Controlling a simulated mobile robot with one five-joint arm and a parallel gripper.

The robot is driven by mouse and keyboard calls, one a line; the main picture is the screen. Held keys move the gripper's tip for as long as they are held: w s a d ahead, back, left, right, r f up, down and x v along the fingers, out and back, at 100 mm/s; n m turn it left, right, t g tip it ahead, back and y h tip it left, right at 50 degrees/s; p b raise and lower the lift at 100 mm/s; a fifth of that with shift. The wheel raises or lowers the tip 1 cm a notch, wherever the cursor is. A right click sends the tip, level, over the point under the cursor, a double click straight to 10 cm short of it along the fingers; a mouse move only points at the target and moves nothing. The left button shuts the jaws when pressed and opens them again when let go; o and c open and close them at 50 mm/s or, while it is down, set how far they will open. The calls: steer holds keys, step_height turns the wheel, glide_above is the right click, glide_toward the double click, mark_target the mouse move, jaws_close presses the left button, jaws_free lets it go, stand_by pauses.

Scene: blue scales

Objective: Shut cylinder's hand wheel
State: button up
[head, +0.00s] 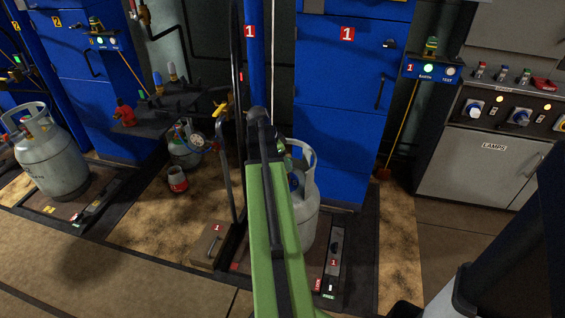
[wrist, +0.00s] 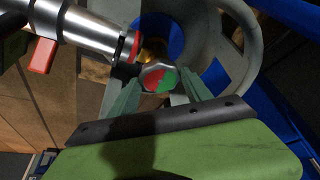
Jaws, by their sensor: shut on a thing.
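The gas cylinder (head: 305,215), pale grey with a collar handle, stands on scale 1, partly hidden behind my green arm. Its collar (wrist: 245,50) curves around the valve in the wrist view. The hand wheel (wrist: 158,77) is a small faceted knob with a red and green face. My gripper (wrist: 157,82) has its two green fingers on either side of the wheel and is shut on it. A silver filling nozzle (wrist: 95,32) with a red lever (wrist: 40,55) meets the brass valve beside the wheel. In the head view the wheel and fingertips are hidden.
Blue cabinet 1 (head: 340,110) stands right behind the cylinder. A thin hose post rises left of my arm. Another cylinder (head: 50,155) stands on a scale at far left. A grey lamps panel (head: 480,165) is at right. The floor in front is open.

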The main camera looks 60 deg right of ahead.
steer(key=shift+s+m, duration=0.3)
steer(key=o, duration=1.4)
steer(key=shift+c, duration=0.2)
steer(key=shift+w, duration=0.1)
steer(key=shift+w+a+r+p, duration=0.1)
steer(key=shift+w+r+p, duration=0.1)
steer(key=shift+r+p, duration=0.35)
steer(key=p+v, duration=1.5)
steer(key=v, duration=0.1)
steer(key=shift+r, duration=0.15)
